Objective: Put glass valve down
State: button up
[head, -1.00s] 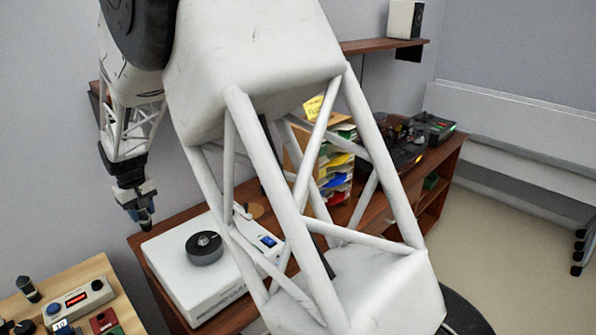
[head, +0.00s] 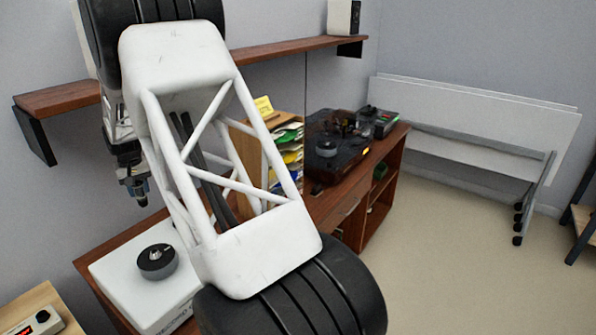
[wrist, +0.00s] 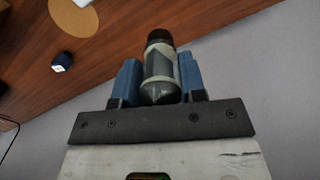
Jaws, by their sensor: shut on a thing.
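My gripper (head: 135,186) hangs in the left part of the head view, above the back left of the brown desk (head: 92,264) and under the wall shelf. In the wrist view my gripper (wrist: 158,88) has its blue fingers shut on the glass valve (wrist: 159,66), a pale grey body with a dark cap and a pointed lower end. In the head view only the dark tip of the valve (head: 142,201) shows below the fingers. The valve is clear of any surface.
A wooden sorter (head: 249,150) and a dark machine (head: 345,165) stand farther right. The wall shelf (head: 270,52) runs above. A round tan disc (wrist: 74,17) lies on brown wood.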

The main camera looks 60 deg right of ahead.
jog(key=w+d+f+m, duration=0.1)
jog(key=w+d, duration=0.1)
jog(key=d, duration=0.5)
jog(key=w+d+f+m, duration=0.2)
jog(key=w+d, duration=0.1)
jog(key=d, duration=0.4)
jog(key=shift+f, duration=0.15)
jog(key=shift+d, duration=0.15)
notch_tip(320, 180, down, 6)
jog(key=shift+f, duration=0.15)
jog(key=shift+f, duration=0.1)
dwell(0.4)
jog(key=shift+f, duration=1.8)
jog(key=shift+f, duration=0.1)
jog(key=o, duration=0.9)
jog(key=shift+o, duration=0.2)
